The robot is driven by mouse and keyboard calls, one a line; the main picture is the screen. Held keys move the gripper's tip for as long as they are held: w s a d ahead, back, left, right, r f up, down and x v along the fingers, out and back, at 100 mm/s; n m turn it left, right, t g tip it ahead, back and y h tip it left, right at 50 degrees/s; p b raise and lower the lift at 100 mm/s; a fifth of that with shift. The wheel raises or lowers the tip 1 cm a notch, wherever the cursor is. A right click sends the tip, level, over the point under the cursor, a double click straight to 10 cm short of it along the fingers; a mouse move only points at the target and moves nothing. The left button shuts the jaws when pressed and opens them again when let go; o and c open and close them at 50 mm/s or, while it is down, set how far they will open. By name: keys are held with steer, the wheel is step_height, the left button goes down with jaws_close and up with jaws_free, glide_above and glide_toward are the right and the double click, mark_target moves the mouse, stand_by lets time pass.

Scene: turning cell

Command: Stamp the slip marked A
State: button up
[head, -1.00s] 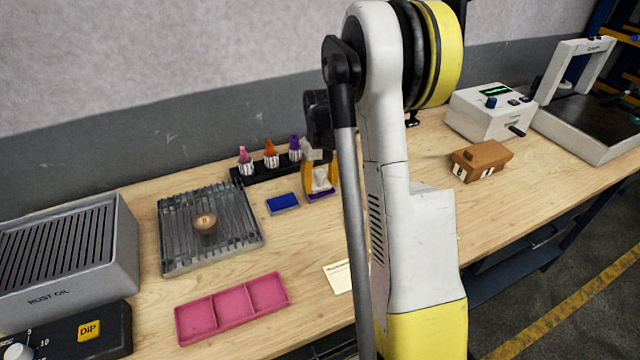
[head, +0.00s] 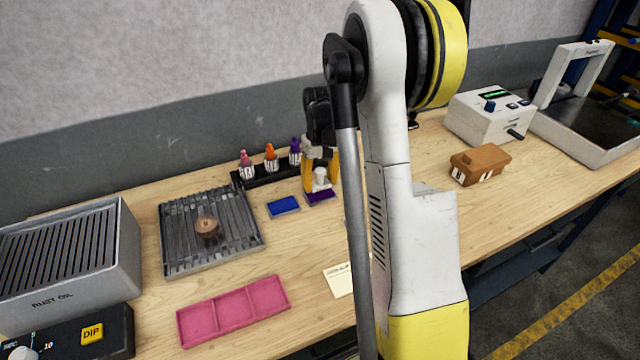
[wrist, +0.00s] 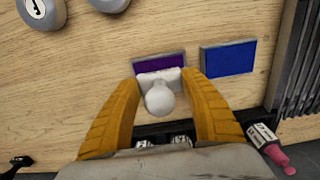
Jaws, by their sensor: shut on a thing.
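My gripper (head: 321,178) is shut on a white stamp with a round knob; the stamp (wrist: 160,97) sits between the yellow fingers in the wrist view. A purple ink pad (head: 320,197) is right at the stamp's base, and it also shows in the wrist view (wrist: 158,62). I cannot tell whether stamp and pad touch. A blue ink pad (head: 283,206) lies beside it and shows in the wrist view (wrist: 228,58). A pale card with printing (head: 339,281) lies near the bench's front, partly hidden by my arm. I cannot read an A on any slip.
A rack of several bottles (head: 270,160) stands behind the pads. A ribbed grey tray (head: 180,255) holds a round brown piece (head: 207,227). A pink three-part tray (head: 232,310) lies in front. A brown block with white tags (head: 480,165) is at right, near a white box (head: 490,115).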

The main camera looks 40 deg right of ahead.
mark_target(320, 169)
steer(key=shift+r+p, duration=1.35)
steer(key=shift+r, duration=1.15)
steer(key=shift+f, duration=0.1)
